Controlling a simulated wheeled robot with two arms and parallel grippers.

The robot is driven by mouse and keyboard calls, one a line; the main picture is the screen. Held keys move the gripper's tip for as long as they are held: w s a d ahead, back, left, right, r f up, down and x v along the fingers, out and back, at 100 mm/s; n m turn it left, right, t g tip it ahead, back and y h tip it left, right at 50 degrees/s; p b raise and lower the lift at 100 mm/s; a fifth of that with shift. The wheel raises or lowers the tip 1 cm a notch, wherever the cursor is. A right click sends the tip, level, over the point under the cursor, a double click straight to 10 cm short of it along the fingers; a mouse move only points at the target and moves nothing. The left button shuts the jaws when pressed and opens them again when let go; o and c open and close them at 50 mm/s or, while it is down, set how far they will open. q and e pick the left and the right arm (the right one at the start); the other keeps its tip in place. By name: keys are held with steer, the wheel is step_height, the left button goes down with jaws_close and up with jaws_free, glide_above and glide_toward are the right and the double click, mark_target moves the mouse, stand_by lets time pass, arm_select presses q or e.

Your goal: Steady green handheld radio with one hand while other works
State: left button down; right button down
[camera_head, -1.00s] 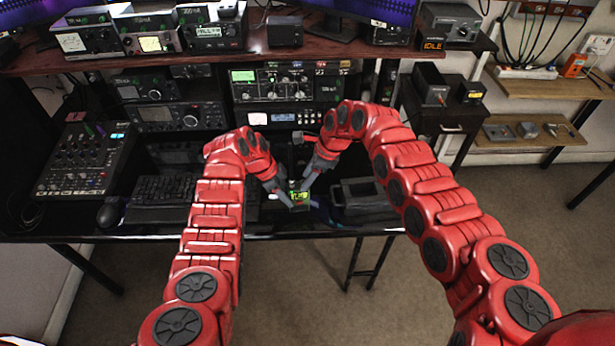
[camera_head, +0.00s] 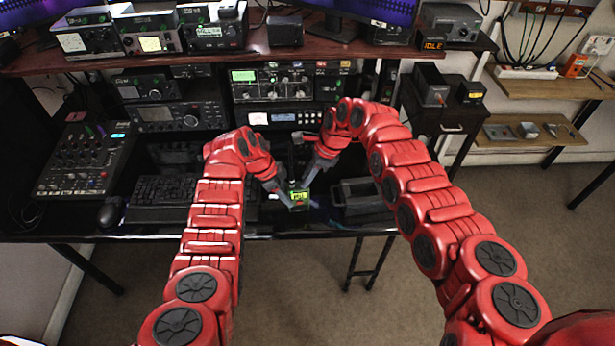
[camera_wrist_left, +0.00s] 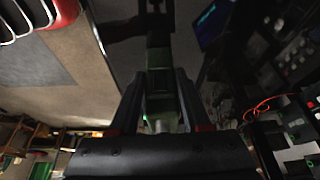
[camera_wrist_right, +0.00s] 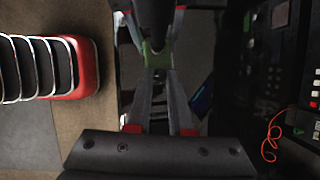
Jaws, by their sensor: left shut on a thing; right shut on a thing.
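The green handheld radio (camera_head: 300,196) has a lit yellow-green display and appears upright at the front of the black desk. My left gripper (camera_head: 291,203) comes from the left and is shut on the radio's body. In the left wrist view the radio's green casing (camera_wrist_left: 162,92) shows between the fingers. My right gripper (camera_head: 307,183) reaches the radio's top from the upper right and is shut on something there. In the right wrist view a green part of the radio (camera_wrist_right: 156,58) lies at the fingertips. Whether they hold a knob is too small to tell.
A black open bin (camera_head: 360,203) stands close right of the radio. A keyboard (camera_head: 161,190), mouse (camera_head: 110,211) and mixer (camera_head: 86,160) are to the left. Stacked radio equipment (camera_head: 288,85) stands behind. The desk's front edge is just in front of the radio.

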steer(key=shift+f+n+g, duration=0.15)
steer(key=shift+n+g, duration=0.15)
steer(key=shift+n, duration=0.3)
steer(key=shift+d+n, duration=0.15)
steer(key=shift+n, duration=0.25)
steer(key=c, duration=0.8)
jaws_free()
steer(key=v, duration=1.2)
steer(key=shift+w, duration=0.2)
